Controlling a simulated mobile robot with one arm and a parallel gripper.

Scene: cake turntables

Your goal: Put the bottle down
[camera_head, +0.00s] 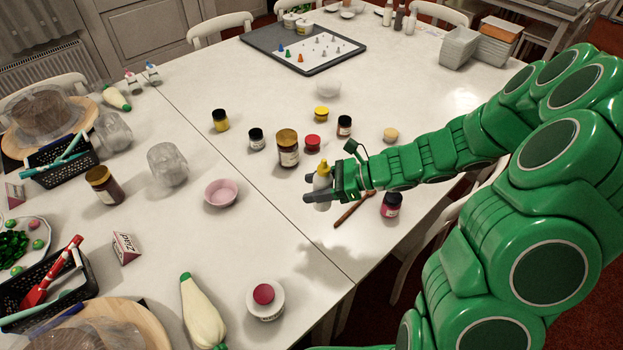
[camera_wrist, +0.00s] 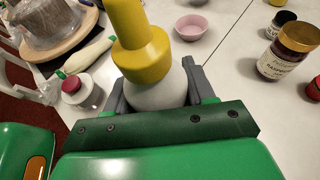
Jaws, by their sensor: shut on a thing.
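My gripper (camera_head: 318,189) is shut on a small bottle (camera_head: 322,177) with a white body and a yellow pointed cap. In the wrist view the bottle's yellow cap (camera_wrist: 140,45) rises above the gripper (camera_wrist: 160,93), whose dark fingers sit on both sides of the white body. The bottle is over the white table (camera_head: 370,100), right of the table's middle seam.
A brown jar (camera_head: 287,150), a red-lidded jar (camera_head: 312,143) and a dark pink jar (camera_head: 391,205) stand near the gripper. A brown stick (camera_head: 352,212) lies just in front. A pink bowl (camera_head: 221,192) is to the left. Clear table lies between bowl and gripper.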

